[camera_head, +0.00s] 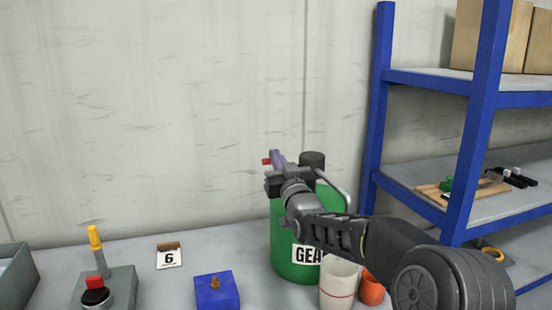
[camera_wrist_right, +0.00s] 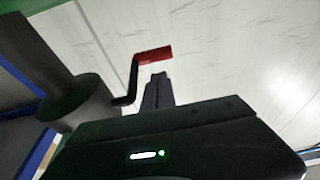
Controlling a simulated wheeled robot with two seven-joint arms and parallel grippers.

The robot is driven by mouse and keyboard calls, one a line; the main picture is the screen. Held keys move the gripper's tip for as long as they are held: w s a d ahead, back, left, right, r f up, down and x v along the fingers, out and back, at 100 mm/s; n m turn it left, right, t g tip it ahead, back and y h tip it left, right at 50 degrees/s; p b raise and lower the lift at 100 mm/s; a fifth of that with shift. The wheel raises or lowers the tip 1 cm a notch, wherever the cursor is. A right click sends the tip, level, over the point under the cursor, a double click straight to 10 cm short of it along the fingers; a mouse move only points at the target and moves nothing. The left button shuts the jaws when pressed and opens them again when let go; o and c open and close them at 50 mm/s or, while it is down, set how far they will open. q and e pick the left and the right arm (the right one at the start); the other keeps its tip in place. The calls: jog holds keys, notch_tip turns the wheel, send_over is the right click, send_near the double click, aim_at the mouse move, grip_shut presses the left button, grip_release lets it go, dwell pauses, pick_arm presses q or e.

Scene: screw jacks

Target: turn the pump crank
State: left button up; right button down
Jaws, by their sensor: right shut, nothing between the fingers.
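A green drum (camera_head: 290,262) with a partly hidden "GEA" label stands on the bench against the wall. A dark pump head (camera_head: 312,159) sits on top, with a grey spout (camera_head: 338,187) curving down at its right. The crank's red handle (camera_head: 266,161) shows just left of my right gripper (camera_head: 276,156). In the right wrist view the red handle (camera_wrist_right: 153,56) sits on a dark bent crank arm (camera_wrist_right: 132,82), just past the tips of my right gripper (camera_wrist_right: 158,78). That gripper is shut and empty; whether it touches the handle I cannot tell. My left gripper is out of view.
A white cup with a red line (camera_head: 338,285) and an orange cup (camera_head: 371,290) stand before the drum. A blue box (camera_head: 216,292), a number 6 card (camera_head: 169,258) and a grey box with a yellow-handled lever (camera_head: 96,240) stand left. A blue shelf (camera_head: 378,100) stands right.

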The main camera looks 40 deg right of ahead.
jog(key=shift+w+f, duration=0.2)
jog(key=shift+f, duration=0.3)
jog(key=shift+d+g+p, duration=0.1)
jog(key=shift+g+p, duration=0.2)
jog(key=shift+p, duration=0.1)
